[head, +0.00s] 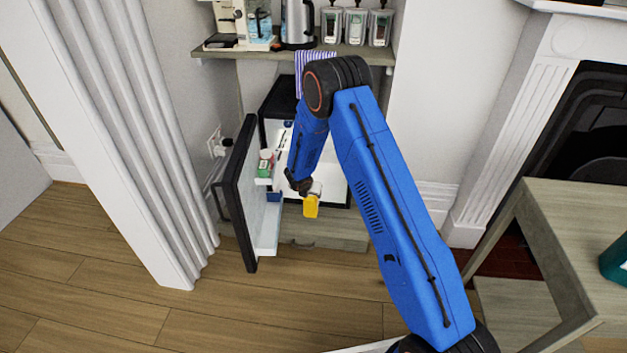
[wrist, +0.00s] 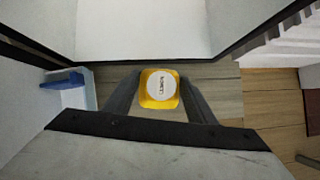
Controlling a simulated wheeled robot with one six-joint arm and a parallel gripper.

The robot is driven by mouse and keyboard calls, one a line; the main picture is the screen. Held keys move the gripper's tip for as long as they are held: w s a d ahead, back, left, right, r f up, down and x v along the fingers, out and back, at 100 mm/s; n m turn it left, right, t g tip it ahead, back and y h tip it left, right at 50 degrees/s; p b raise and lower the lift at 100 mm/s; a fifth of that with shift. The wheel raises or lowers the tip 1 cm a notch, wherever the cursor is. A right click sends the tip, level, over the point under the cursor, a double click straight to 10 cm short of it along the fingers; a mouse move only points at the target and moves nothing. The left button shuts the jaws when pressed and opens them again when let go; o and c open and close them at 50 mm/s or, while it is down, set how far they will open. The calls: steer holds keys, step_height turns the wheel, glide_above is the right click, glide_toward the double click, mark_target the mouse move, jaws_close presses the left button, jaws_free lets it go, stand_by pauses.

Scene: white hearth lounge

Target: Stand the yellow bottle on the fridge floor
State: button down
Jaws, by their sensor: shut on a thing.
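The yellow bottle (head: 311,208) hangs from my gripper (head: 309,190) just in front of the open fridge. In the wrist view the bottle (wrist: 159,102) is seen from above, its white lettered cap up, between the two dark fingers (wrist: 159,92), which are shut on it. The small fridge's white floor (head: 335,188) shows partly behind my arm; it also fills the top of the wrist view (wrist: 140,35). The bottle is over the wooden boards short of the fridge's front edge. My arm hides much of the fridge interior.
The fridge door (head: 242,190) stands open at the left, with a red-and-green container (head: 265,163) and a blue item (wrist: 63,80) on its shelves. A counter (head: 350,51) with a kettle and canisters is above. A wooden table (head: 570,215) stands at the right.

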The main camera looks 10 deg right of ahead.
steer(key=shift+a+n, duration=0.4)
steer(key=shift+a, duration=0.1)
steer(key=shift+w+d, duration=0.1)
steer(key=shift+w, duration=0.2)
steer(key=w+d, duration=0.3)
steer(key=w, duration=0.5)
steer(key=w+d, duration=0.3)
steer(key=w, duration=0.5)
steer(key=shift+d+f, duration=0.15)
steer(key=shift+d, duration=0.25)
steer(key=shift+s+f, duration=0.1)
steer(key=shift+f, duration=0.05)
steer(key=c, duration=0.8)
jaws_free()
steer(key=shift+o, duration=0.2)
steer(key=v, duration=1.2)
steer(key=shift+d, duration=0.2)
